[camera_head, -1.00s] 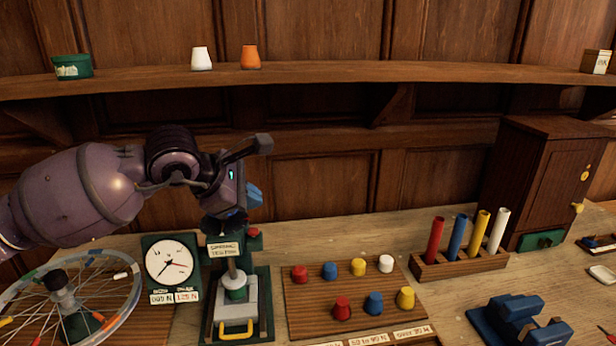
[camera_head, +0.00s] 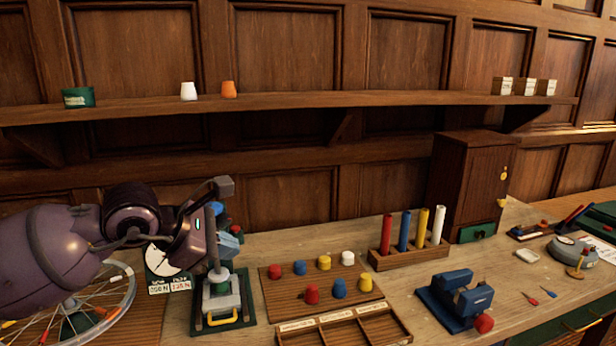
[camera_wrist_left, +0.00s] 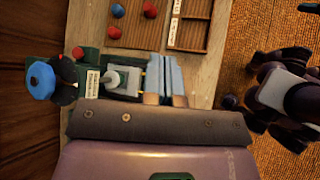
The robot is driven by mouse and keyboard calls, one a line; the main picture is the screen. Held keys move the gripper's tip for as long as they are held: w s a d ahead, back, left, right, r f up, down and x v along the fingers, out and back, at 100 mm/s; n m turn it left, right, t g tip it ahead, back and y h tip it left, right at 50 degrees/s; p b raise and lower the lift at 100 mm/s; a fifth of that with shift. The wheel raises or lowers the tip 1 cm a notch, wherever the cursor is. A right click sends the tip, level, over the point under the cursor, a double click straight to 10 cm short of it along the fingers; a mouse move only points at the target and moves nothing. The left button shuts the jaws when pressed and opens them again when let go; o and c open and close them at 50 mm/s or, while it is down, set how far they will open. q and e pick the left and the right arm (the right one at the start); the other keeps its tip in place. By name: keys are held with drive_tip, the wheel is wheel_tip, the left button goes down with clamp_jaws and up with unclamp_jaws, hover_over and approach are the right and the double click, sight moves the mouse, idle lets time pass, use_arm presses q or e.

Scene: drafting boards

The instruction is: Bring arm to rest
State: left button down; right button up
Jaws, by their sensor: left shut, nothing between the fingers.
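My left arm (camera_head: 50,250) comes in from the left in the head view. Its purple wrist hangs over the spring tester (camera_head: 241,306) and hides the tester's upper part. My left gripper (camera_head: 229,242) has light blue fingers, shut and empty, close to the tester's column. In the left wrist view the gripper (camera_wrist_left: 166,75) shows its fingers side by side, next to the tester's green base. No gap to the tester can be judged. My right gripper does not show clearly.
A dial gauge (camera_head: 165,262) and spoked wheel (camera_head: 110,300) lie partly behind my arm. A board of coloured knobs (camera_head: 280,295), a sorting tray (camera_head: 350,330), a tube rack (camera_head: 400,260) and a blue vise (camera_head: 460,300) stand to the right. A shelf (camera_head: 330,106) runs behind.

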use_arm(q)
drive_tip(key=s+d+r+n+h, duration=0.2)
drive_tip(key=s+d+n+h, duration=0.55)
drive_tip(key=h, duration=0.35)
drive_tip(key=a+f+n+t+y, duration=0.4)
drive_tip(key=a+n+y, duration=0.25)
drive_tip(key=n, duration=0.55)
drive_tip(key=s+a+f+n+t+y, duration=0.1)
drive_tip(key=a+f+n+t+y, duration=0.3)
drive_tip(key=a+n+y, duration=0.5)
drive_tip(key=a+f+n+t+y, duration=0.4)
drive_tip(key=n+y, duration=0.2)
drive_tip(key=n, duration=0.8)
drive_tip(key=s+a+f+n+g+h, duration=0.2)
drive_tip(key=s+f+n+g, duration=0.8)
drive_tip(key=s+f+g, duration=0.8)
wheel_tip(320, 180, down, 11)
drive_tip(key=w+m+t, duration=0.1)
drive_tip(key=w+t, duration=0.2)
drive_tip(key=t, duration=0.8)
drive_tip(key=shift+f, duration=0.15)
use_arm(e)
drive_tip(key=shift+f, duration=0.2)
